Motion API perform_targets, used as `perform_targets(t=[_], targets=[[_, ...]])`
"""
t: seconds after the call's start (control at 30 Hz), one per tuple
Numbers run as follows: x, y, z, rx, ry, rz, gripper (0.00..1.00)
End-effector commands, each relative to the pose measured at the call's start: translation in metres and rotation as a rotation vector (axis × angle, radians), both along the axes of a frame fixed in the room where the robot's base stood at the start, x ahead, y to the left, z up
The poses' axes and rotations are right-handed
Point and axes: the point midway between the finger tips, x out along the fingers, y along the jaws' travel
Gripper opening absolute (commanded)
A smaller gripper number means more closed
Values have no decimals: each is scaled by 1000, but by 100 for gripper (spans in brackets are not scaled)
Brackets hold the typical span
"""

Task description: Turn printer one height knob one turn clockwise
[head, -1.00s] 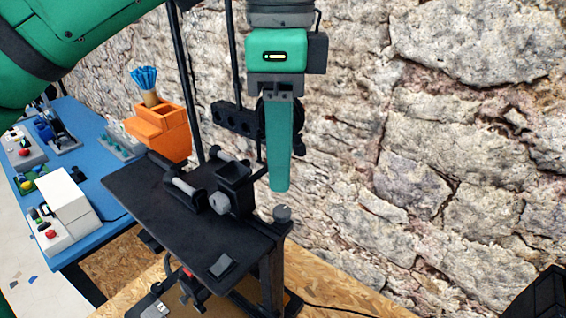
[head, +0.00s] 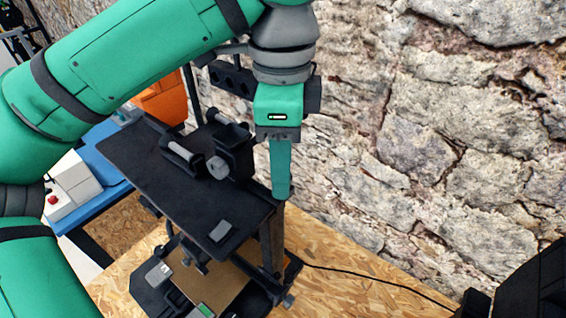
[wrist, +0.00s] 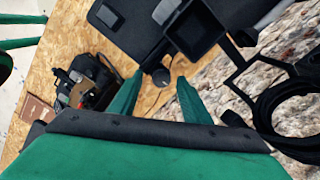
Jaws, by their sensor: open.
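The black printer (head: 160,180), with a flat top plate, stands at the middle left in the head view. A small round dark grey knob (wrist: 160,77) shows in the wrist view at the plate's edge, between and just beyond my fingertips. In the head view my finger hides most of this knob. My gripper (head: 281,192) points down at the right corner of the plate, open and empty. Its two green fingers show apart in the wrist view, one on each side of the knob. I cannot tell whether either touches it.
A black box-shaped carriage (head: 234,155) stands on the plate, close left of my gripper. A rough stone wall (head: 420,150) is behind. A blue table (head: 100,165) with an orange holder (head: 165,103) lies left. A black cable (head: 370,278) crosses the chipboard surface (head: 340,295).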

Motion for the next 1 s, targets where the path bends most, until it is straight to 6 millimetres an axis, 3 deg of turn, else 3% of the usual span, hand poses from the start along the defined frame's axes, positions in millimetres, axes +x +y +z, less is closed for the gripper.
perform_targets(t=[0.33,0.5,0.53,1.0], targets=[[0,0,-4,0,1,-1,43],[0,0,-4,0,0,1,5],[0,0,-4,0,0,1,2],[1,3,-3,1,-2,-85,2]])
